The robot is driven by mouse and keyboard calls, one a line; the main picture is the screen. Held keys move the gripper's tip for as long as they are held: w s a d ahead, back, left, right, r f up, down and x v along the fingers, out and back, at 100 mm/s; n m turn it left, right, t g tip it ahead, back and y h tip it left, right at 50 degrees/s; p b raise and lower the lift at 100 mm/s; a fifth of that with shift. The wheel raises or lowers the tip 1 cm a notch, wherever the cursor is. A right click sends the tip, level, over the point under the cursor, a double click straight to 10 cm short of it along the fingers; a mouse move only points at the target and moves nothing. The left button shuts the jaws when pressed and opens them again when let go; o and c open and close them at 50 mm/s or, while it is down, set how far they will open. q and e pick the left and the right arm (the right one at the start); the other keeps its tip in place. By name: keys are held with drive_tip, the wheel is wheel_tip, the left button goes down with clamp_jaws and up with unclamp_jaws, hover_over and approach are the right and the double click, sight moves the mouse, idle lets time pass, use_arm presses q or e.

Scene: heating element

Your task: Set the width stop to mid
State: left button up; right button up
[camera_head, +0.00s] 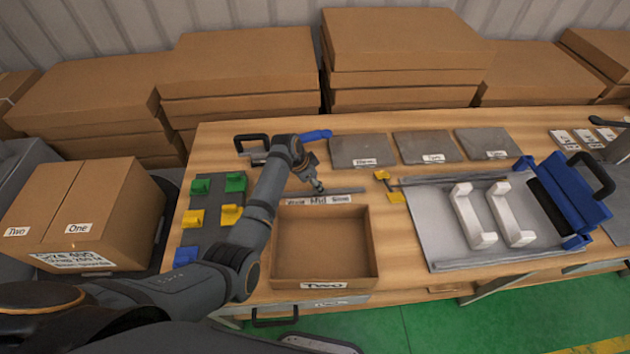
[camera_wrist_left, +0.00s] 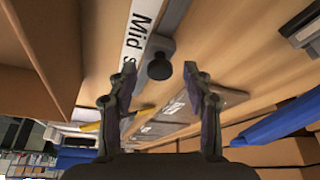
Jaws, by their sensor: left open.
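The width stop's black knob (camera_wrist_left: 159,68) sits on a grey slider and rail in the left wrist view. It is beside a white label strip (camera_wrist_left: 138,30) that reads "Mid". Exact alignment with that word cannot be told. In the head view the grey rail (camera_head: 345,190) lies behind the open box, with its label strip (camera_head: 318,199) in front; the outer words are too small to read. My left gripper (camera_head: 312,178) is above the rail's left part. In the left wrist view its fingers (camera_wrist_left: 163,88) are open and empty, with the knob ahead between them. My right gripper is out of view.
An open cardboard box (camera_head: 325,283) labelled "Two" stands in front of the rail. Grey plates (camera_head: 365,150) lie behind. A yellow piece (camera_head: 388,186) and a metal tray (camera_head: 450,240) with white handles are to the right. A dark board with coloured blocks (camera_head: 233,183) is left.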

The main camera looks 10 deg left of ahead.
use_arm(q)
drive_tip(key=v, duration=1.2)
